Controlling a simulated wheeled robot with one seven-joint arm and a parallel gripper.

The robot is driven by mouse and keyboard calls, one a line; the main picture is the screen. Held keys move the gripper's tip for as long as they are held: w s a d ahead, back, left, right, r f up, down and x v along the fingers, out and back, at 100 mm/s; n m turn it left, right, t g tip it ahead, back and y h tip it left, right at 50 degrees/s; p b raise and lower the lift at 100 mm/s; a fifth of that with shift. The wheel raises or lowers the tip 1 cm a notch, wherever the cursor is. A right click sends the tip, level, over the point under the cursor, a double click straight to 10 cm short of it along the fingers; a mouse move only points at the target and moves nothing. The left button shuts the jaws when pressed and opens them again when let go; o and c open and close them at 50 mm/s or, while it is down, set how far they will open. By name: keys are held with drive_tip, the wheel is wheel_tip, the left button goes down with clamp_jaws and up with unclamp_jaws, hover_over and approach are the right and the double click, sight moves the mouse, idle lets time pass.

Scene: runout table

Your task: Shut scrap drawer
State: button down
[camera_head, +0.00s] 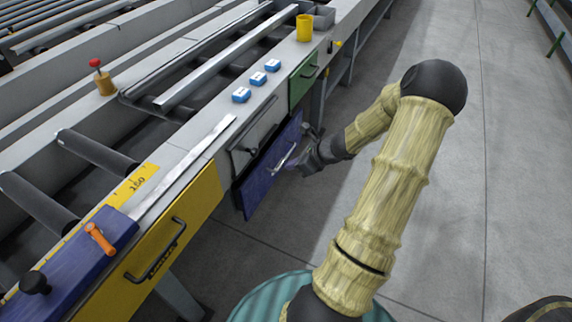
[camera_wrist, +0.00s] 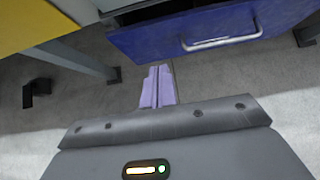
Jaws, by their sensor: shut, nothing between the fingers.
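A blue drawer front (camera_head: 270,172) with a silver bar handle (camera_head: 283,157) sits low under the grey drawer. It seems to stand out a little from the bench, with a dark gap along its top. No label on it is readable. My gripper (camera_head: 291,159) is just in front of this drawer, close to the handle; the head view does not show whether they touch. In the wrist view, the purple fingers (camera_wrist: 158,85) are together and empty, below the blue front (camera_wrist: 150,38) and apart from the handle (camera_wrist: 222,43).
A grey drawer (camera_head: 255,135), a green drawer (camera_head: 302,80) and a yellow drawer (camera_head: 165,240) with black handle flank it. Blue boxes (camera_head: 257,78), a yellow cup (camera_head: 304,28) and an orange-handled tool (camera_head: 100,238) lie on top. Floor (camera_head: 470,200) at right is clear.

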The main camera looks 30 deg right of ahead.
drive_tip(key=shift+s+r, duration=0.2)
drive_tip(key=shift+s, duration=0.05)
drive_tip(key=c, duration=1.8)
unclamp_jaws()
drive_tip(key=shift+d, duration=0.1)
drive_tip(key=shift+c, duration=0.2)
drive_tip(key=shift+o, duration=1.1)
drive_tip(key=shift+s+a+n, duration=0.1)
drive_tip(key=shift+a+n, duration=0.2)
drive_tip(key=shift+a, duration=0.05)
drive_tip(key=s+a+r+n+g+h, duration=0.1)
drive_tip(key=s+a+r+n, duration=0.3)
drive_tip(key=a+n, duration=0.4)
drive_tip(key=s+a+r+n+g+h, duration=0.2)
drive_tip(key=s+a+r+n, duration=0.2)
drive_tip(key=a+n, duration=0.4)
drive_tip(key=s+a+r+n+g+h, duration=0.1)
drive_tip(key=s+a+r+n, duration=0.3)
drive_tip(key=n, duration=0.9)
drive_tip(key=a+g, duration=0.1)
drive_tip(key=a, duration=0.2)
drive_tip(key=shift+s+a+n, duration=0.25)
drive_tip(key=shift+a+n, duration=0.15)
drive_tip(key=shift+s, duration=0.1)
